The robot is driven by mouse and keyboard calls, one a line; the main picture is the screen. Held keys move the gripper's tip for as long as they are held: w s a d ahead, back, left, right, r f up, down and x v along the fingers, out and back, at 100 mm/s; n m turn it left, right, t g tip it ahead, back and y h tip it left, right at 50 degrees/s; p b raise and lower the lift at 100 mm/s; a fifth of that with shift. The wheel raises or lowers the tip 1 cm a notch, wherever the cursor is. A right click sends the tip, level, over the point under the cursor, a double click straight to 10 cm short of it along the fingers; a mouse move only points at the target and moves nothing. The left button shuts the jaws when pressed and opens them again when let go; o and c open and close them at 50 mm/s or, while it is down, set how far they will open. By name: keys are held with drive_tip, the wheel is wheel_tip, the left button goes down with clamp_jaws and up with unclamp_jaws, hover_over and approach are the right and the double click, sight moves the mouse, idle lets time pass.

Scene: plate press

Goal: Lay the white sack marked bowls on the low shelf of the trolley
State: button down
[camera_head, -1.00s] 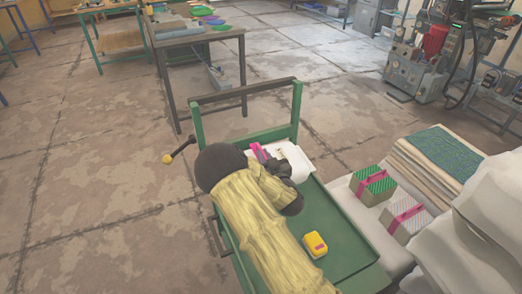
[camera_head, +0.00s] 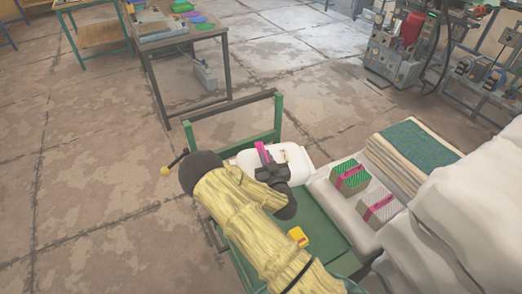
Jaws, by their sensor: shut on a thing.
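The white sack (camera_head: 296,157) is at the far end of the green trolley (camera_head: 322,222), near its handle frame. No marking on it can be read. My gripper (camera_head: 265,158), dark with pink fingers, is shut on the sack from above. My yellow-sleeved arm and the gripper cover part of the sack and the trolley's left side. The sack appears over the far end of the trolley's top tray; I cannot tell whether it touches it. The low shelf is hidden under the top tray.
A yellow box (camera_head: 298,236) lies on the top tray, partly behind my arm. To the right, a pale surface bears two pink-banded bundles (camera_head: 350,177), folded cloths (camera_head: 411,159) and big white sacks (camera_head: 455,222). A table (camera_head: 180,38) stands beyond the trolley.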

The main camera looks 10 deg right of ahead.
drive_tip(key=s+d+r+m+h+p, duration=0.1)
drive_tip(key=s+d+r+p, duration=0.2)
drive_tip(key=r+p, duration=0.4)
drive_tip(key=s+d+r+h+p, duration=0.1)
drive_tip(key=s+d+r+p, duration=0.3)
drive_tip(key=r+p, duration=0.4)
drive_tip(key=p, duration=0.5)
drive_tip(key=shift+s+r+m+h, duration=0.25)
drive_tip(key=shift+s+m+h, duration=0.05)
drive_tip(key=shift+m+h, duration=0.1)
